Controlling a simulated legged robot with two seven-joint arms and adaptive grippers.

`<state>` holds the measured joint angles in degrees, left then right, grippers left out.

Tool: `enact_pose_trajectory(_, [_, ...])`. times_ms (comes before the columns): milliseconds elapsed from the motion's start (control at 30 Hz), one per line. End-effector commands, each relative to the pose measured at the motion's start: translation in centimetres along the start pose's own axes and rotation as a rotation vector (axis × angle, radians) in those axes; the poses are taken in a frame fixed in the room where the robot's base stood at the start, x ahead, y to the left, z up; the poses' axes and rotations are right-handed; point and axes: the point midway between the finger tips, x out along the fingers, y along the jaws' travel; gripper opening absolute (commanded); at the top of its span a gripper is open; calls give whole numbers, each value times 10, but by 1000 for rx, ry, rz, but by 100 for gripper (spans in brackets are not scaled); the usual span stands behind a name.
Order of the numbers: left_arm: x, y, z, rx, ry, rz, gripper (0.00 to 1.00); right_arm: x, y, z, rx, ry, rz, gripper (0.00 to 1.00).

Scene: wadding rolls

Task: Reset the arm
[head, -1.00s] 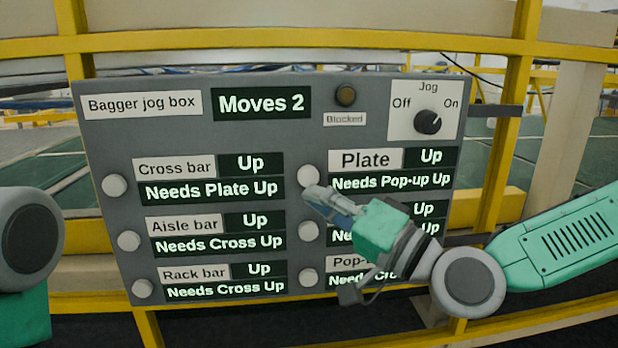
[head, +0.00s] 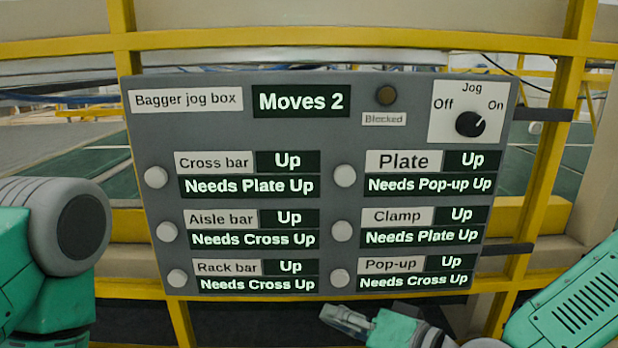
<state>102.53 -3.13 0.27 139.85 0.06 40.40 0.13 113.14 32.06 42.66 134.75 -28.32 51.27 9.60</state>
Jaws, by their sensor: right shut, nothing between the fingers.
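The grey bagger jog box (head: 320,130) stands upright in the middle of the head view. Its display reads "Moves 2" (head: 301,101). The Jog knob (head: 470,124) has its mark toward On. Every labelled row reads Up, including Plate, Clamp and Pop-up. The Plate button (head: 345,175), Clamp button (head: 342,231) and Pop-up button (head: 340,278) are all uncovered. My right gripper (head: 338,316) is shut and empty, below the box's lower edge and apart from the buttons. My left arm shows at the left edge; its gripper is out of view.
Yellow rails (head: 300,42) run behind and above the box, with yellow posts (head: 555,140) on both sides. The round Blocked lamp (head: 386,96) looks unlit brown. A dark area lies below the box around my right gripper.

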Motion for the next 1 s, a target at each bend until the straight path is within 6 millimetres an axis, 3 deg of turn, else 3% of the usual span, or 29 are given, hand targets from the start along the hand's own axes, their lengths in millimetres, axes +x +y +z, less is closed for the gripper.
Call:
enact_pose_trajectory(33, [2,0,0,0,0,0,40,-2,28,31,-1,-70,73,0])
enact_pose_trajectory(167, [5,0,0,0,0,0,40,-26,98,100,-14,-236,271,0])
enact_pose_trajectory(267, [8,0,0,0,0,0,40,-59,151,145,-36,-363,431,0])
enact_pose_trajectory(400, [12,0,1,0,0,0,40,-124,220,194,-87,-537,665,0])
enact_pose_trajectory(533, [14,0,1,0,0,0,40,-190,268,214,-149,-667,867,0])
enact_pose_trajectory(600, [16,0,1,0,0,0,40,-220,286,217,-180,-719,955,0])
enact_pose_trajectory(700, [17,0,1,0,0,0,40,-250,301,215,-214,-764,1042,0])
enact_pose_trajectory(800, [17,0,1,0,0,0,40,-265,308,213,-230,-785,1087,0])
enact_pose_trajectory(1000, [17,0,1,0,0,0,40,-268,309,212,-233,-788,1097,0])
